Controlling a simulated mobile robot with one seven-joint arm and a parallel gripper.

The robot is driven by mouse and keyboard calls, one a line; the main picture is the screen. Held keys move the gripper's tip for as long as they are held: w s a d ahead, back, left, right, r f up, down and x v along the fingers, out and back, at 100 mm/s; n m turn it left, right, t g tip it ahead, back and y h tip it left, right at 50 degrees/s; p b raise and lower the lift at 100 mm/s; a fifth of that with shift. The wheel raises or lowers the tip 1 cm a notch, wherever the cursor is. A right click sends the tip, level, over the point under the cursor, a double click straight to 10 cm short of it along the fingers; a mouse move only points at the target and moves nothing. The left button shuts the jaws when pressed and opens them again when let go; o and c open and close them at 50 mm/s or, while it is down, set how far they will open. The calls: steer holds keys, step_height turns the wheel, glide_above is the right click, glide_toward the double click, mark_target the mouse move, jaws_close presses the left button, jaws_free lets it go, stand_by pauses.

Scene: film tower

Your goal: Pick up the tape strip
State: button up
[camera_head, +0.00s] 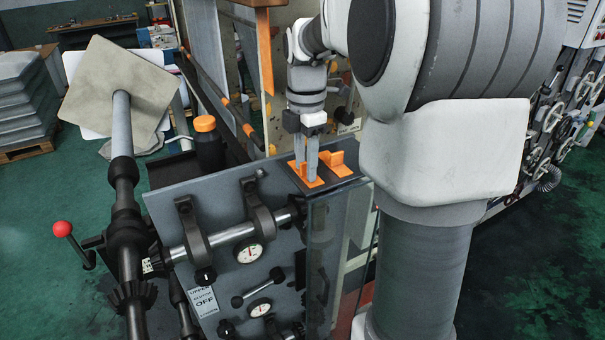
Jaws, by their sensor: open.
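Two small orange pieces, which look like the tape strips, lie on a dark ledge (345,181) on top of the grey machine. The left tape strip (296,182) is directly under my gripper and partly hidden by its fingers. The right tape strip (338,164) lies just to the right, with a raised tab in its middle. My gripper (306,172) points down, jaws open, with its fingertips at the left strip. Whether the fingers touch it cannot be told from this view.
The machine's grey panel (225,195) with gauges and rollers is in front of the ledge. A black bottle with an orange cap (205,124) stands to the left. An orange-marked bar (222,98) and a vertical orange piece (265,52) are behind. My arm hides much of the right side.

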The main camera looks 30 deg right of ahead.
jaws_close()
steer(key=shift+r, duration=0.25)
stand_by(0.5)
